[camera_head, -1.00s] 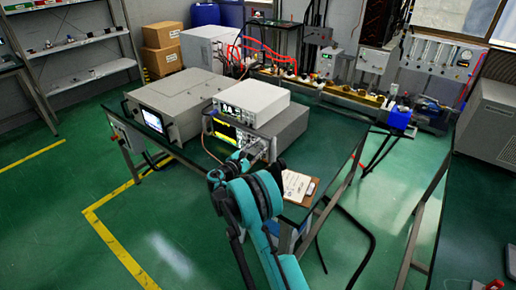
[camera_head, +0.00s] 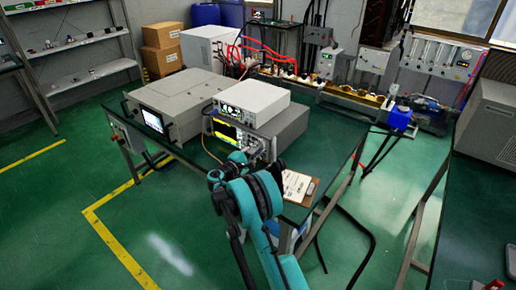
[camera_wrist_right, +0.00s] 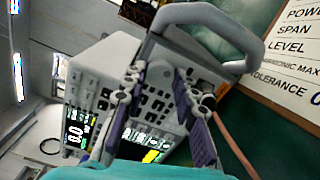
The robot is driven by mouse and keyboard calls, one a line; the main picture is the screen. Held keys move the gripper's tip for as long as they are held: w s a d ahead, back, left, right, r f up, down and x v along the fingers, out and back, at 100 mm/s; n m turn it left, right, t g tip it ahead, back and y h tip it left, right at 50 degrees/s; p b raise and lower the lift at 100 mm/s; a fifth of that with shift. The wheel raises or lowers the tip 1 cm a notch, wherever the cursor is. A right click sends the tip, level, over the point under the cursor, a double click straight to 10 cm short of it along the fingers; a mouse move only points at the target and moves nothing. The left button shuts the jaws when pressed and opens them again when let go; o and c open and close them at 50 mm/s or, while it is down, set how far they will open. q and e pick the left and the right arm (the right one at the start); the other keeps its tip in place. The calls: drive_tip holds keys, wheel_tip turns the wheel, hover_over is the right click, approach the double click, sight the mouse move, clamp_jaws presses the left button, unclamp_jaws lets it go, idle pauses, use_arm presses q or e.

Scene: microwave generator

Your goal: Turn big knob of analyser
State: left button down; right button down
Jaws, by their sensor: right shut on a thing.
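The analyser (camera_head: 285,131) is a grey boxed instrument on the green table, with a lit yellow-green screen and a front panel of buttons. It also shows, tilted, in the right wrist view (camera_wrist_right: 92,88). My right gripper (camera_wrist_right: 163,76) is at the right part of its front panel, with purple-padded fingers on either side of the big knob (camera_wrist_right: 160,74). The fingers are shut on the knob and partly cover it. In the head view, my right gripper (camera_head: 256,151) is small and partly hidden by my wrist. My left gripper is not in view.
A white instrument (camera_head: 255,98) sits on top of the analyser. A grey case with a screen (camera_head: 178,102) stands to its left. A clipboard (camera_head: 296,185) lies to the right of my wrist. A grey carry handle (camera_wrist_right: 215,28) arches close to my fingers.

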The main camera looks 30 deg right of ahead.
drive_tip(key=shift+m, duration=0.3)
drive_tip(key=c, duration=1.2)
unclamp_jaws()
drive_tip(key=v, duration=1.2)
drive_tip(key=shift+f, duration=0.1)
